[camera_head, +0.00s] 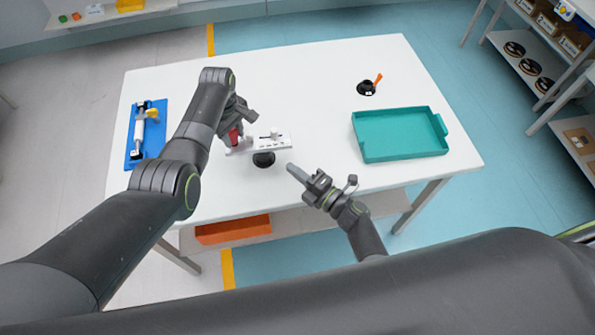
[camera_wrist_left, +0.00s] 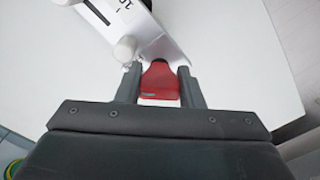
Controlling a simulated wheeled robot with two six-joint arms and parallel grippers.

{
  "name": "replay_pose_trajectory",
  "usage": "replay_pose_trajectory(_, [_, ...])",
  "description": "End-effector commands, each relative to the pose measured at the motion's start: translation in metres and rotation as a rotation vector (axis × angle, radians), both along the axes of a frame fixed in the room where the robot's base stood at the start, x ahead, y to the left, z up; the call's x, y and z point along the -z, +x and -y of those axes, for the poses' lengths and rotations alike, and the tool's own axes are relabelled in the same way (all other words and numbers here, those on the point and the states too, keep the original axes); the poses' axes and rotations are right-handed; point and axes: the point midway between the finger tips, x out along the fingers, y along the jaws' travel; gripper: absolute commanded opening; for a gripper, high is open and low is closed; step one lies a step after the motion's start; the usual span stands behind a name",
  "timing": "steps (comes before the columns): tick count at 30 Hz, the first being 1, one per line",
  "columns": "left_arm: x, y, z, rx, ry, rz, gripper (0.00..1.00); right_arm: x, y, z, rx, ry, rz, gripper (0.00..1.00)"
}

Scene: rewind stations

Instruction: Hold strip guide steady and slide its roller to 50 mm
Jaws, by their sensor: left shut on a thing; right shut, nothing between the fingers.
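My left gripper (camera_head: 235,134) is shut on a red grip (camera_wrist_left: 160,82) at the guide's left end. In the left wrist view the white guide (camera_wrist_left: 172,48) runs up from the red grip, with a rounded white knob beside it. My right gripper (camera_head: 292,170) is shut and empty, just right of and in front of the guide, apart from it.
A teal tray (camera_head: 360,150) lies on the white table (camera_head: 300,70) at the right. A black holder with an orange lever (camera_head: 368,87) stands behind it. A blue fixture (camera_head: 133,152) with a white roller lies at the left. An orange box (camera_head: 233,230) is on the lower shelf.

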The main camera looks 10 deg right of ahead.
Motion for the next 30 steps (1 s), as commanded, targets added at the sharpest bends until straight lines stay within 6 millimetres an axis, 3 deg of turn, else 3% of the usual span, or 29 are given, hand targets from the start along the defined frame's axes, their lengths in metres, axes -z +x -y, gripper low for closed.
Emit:
replay_pose_trajectory(11, [0.0, 0.0, 0.0, 0.0, 0.0, 0.001, 0.01, 0.0, -0.006, 0.004, -0.001, 0.0, 0.001, 0.0])
replay_pose_trajectory(12, [0.0, 0.0, 0.0, 0.0, 0.0, 0.001, 0.38, 0.0, -0.006, 0.004, -0.001, 0.0, 0.001, 0.0])
replay_pose_trajectory(17, [0.0, 0.0, 0.0, 0.0, 0.0, 0.001, 0.59, 0.0, -0.006, 0.004, -0.001, 0.0, 0.001, 0.0])
replay_pose_trajectory(26, [-0.002, 0.0, 0.0, 0.0, -0.001, 0.002, 0.6, 0.0, -0.006, 0.004, -0.001, 0.0, 0.001, 0.0])
replay_pose_trajectory(30, [-0.011, 0.001, 0.001, 0.001, -0.002, 0.003, 0.6, 0.0, -0.006, 0.004, -0.001, 0.0, 0.001, 0.0])
